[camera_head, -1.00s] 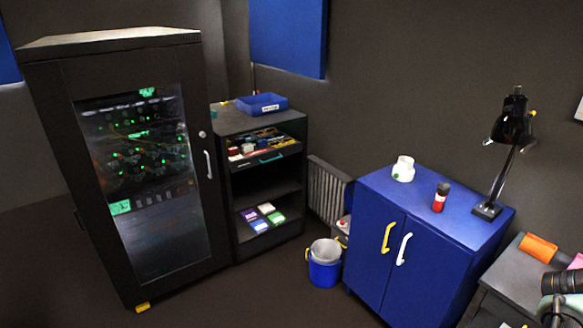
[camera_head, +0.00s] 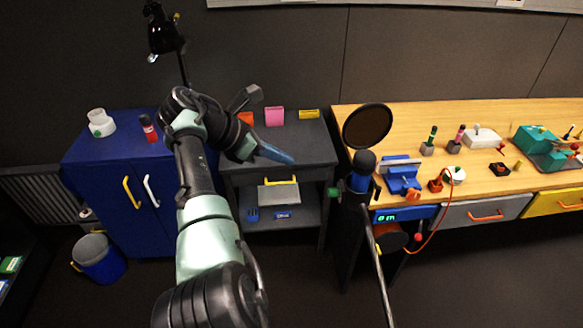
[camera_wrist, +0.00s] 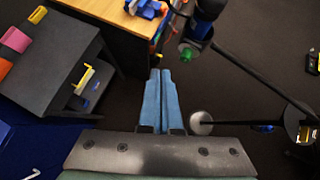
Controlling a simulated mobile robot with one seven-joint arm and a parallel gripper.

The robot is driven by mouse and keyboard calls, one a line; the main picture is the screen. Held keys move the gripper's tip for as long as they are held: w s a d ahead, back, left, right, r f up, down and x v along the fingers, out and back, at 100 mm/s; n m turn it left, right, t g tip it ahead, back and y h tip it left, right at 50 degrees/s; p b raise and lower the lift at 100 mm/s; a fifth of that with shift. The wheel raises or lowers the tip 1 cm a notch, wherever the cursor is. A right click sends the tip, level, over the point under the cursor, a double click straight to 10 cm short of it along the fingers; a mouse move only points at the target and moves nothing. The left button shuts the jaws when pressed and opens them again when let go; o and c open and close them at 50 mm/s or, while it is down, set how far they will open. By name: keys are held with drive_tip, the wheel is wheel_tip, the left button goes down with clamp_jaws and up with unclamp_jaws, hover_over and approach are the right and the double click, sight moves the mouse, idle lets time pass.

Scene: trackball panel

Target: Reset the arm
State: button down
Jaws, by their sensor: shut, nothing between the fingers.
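My gripper (camera_head: 288,159) is at the end of my raised, bent arm, in front of the dark grey side cabinet in the head view. Its two blue fingers (camera_wrist: 160,76) lie side by side, shut and empty, in the wrist view. They point over dark floor towards the wooden bench corner. The gripper appears to touch nothing. No trackball panel can be made out in these views.
A microphone stand (camera_head: 363,170) with a round black filter (camera_head: 367,126) stands right of my gripper. The wooden workbench (camera_head: 400,118) holds several devices. A blue cabinet (camera_head: 120,160) and a bucket (camera_head: 99,262) are at left. Dark floor is open in front.

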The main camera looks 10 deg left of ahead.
drive_tip(key=w+a+r+m+t+y, duration=0.4)
drive_tip(key=a+r+m+t+y, duration=0.15)
drive_tip(key=r, duration=0.25)
drive_tip(key=s+d+r+m+t+y, duration=0.1)
drive_tip(key=d+r+m+t, duration=0.15)
drive_tip(key=r, duration=0.35)
drive_tip(key=s+d+r+m+t+y, duration=0.1)
drive_tip(key=r+m+t+y, duration=0.1)
drive_tip(key=r+m, duration=0.35)
drive_tip(key=s+d+r+m+t, duration=0.5)
drive_tip(key=s+d+r+m, duration=0.1)
drive_tip(key=s+r, duration=0.6)
drive_tip(key=s+d+r+m+t+h, duration=0.1)
drive_tip(key=s+d+r+m+t, duration=0.5)
drive_tip(key=s+r, duration=0.6)
drive_tip(key=s+d, duration=0.2)
drive_tip(key=shift+d+r, duration=0.25)
drive_tip(key=shift+d, duration=0.15)
drive_tip(key=shift+f, duration=0.1)
